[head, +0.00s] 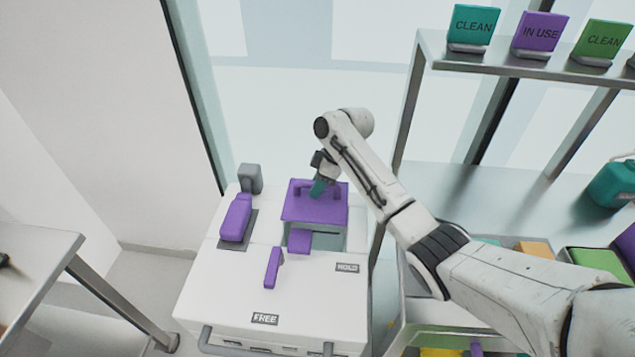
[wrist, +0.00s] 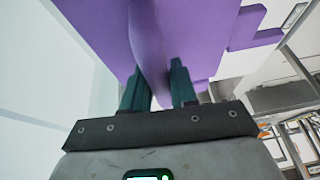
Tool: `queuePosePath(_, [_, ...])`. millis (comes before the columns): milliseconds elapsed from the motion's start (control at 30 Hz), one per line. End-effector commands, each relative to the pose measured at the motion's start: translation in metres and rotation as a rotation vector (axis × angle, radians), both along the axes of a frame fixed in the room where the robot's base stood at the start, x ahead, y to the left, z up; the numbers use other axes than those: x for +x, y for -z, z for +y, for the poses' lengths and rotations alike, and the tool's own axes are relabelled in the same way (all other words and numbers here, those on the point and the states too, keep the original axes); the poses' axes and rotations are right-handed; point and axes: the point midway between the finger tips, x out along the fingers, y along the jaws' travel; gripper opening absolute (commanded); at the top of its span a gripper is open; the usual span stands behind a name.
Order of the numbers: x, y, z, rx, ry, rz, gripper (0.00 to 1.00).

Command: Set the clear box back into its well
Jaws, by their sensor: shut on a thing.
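The clear box shows in the head view mainly as its purple lid (head: 322,212), at the back right of the white machine. A grey-green area (head: 328,241) shows below the lid's front edge; I cannot tell whether it is the box's clear wall or the well. My gripper (head: 321,187) is at the lid's handle from above. In the wrist view, the teal fingers of my gripper (wrist: 155,85) are shut on the purple handle (wrist: 148,45), one on each side. How far the box sits in or above the well is hidden.
The white machine (head: 225,300) has a purple lever (head: 273,267), a purple block (head: 300,240) and a purple grip (head: 236,217) beside the box. HOLD and FREE labels mark its top. A metal shelf with sign cards (head: 540,35) stands right; a bench (head: 30,260) stands left.

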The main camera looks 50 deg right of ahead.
Motion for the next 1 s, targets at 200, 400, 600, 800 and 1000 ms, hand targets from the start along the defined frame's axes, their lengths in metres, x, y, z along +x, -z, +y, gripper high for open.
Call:
queuePosePath(200, [0.001, 0.019, 0.000, -0.001, 0.000, -0.003, 0.00])
queuePosePath(400, [0.001, 0.034, 0.000, -0.001, 0.000, -0.003, 0.00])
queuePosePath(600, [0.001, 0.042, 0.000, -0.001, 0.000, -0.003, 0.00])
queuePosePath(800, [0.001, 0.042, 0.000, -0.001, 0.000, -0.003, 0.00])
queuePosePath(1000, [0.001, 0.042, 0.000, -0.001, 0.000, -0.003, 0.00])
